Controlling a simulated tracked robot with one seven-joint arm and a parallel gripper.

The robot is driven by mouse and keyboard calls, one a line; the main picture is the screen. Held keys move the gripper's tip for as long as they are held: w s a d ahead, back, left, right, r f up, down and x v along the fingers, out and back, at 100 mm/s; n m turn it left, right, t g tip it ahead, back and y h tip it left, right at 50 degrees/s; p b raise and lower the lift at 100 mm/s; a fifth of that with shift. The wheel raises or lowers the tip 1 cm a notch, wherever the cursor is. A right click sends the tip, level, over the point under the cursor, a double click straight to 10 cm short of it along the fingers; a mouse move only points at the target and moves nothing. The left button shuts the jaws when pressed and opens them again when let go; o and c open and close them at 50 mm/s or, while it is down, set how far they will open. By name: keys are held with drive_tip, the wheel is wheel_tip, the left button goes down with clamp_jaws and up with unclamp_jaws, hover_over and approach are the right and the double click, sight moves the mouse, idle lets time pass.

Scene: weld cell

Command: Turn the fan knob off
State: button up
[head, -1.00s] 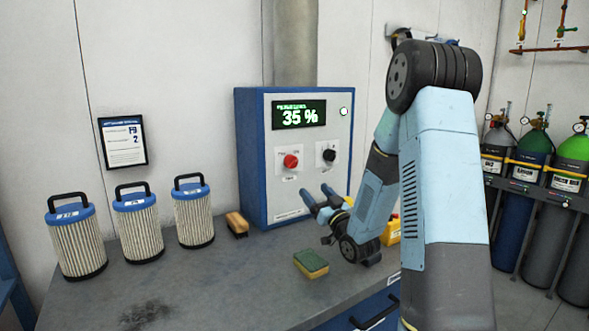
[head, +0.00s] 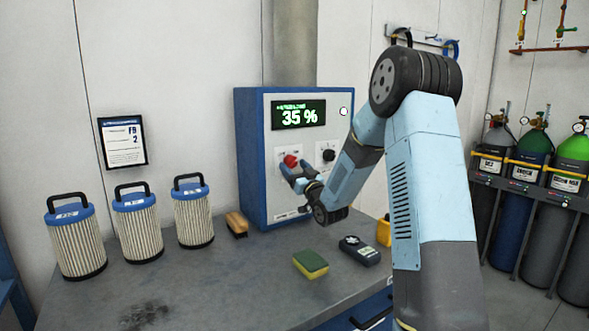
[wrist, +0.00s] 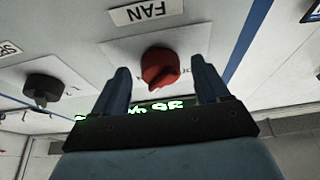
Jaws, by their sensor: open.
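The fan knob is a red knob (head: 291,160) on the front of a blue and grey control box (head: 252,165). In the wrist view the red knob (wrist: 160,68) sits beside a FAN label (wrist: 148,11), and the picture there is upside down. My gripper (head: 287,172) is open in front of the red knob. In the wrist view my gripper's two fingers (wrist: 162,82) stand on either side of the knob, with a gap on each side. A black knob (head: 328,155) is to the right of the red one. The green display reads 35 % (head: 299,115).
A green and yellow sponge (head: 310,264) and a dark handheld meter (head: 359,250) lie on the grey bench (head: 220,285). A brush (head: 236,224) and several pleated filters (head: 137,225) stand to the left. Gas cylinders (head: 525,190) stand at right.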

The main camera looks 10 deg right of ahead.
drive_tip(key=shift+w+r, duration=0.1)
drive_tip(key=shift+w, duration=0.1)
drive_tip(key=shift+c, duration=0.4)
drive_tip(key=c, duration=1)
drive_tip(key=shift+o, duration=0.2)
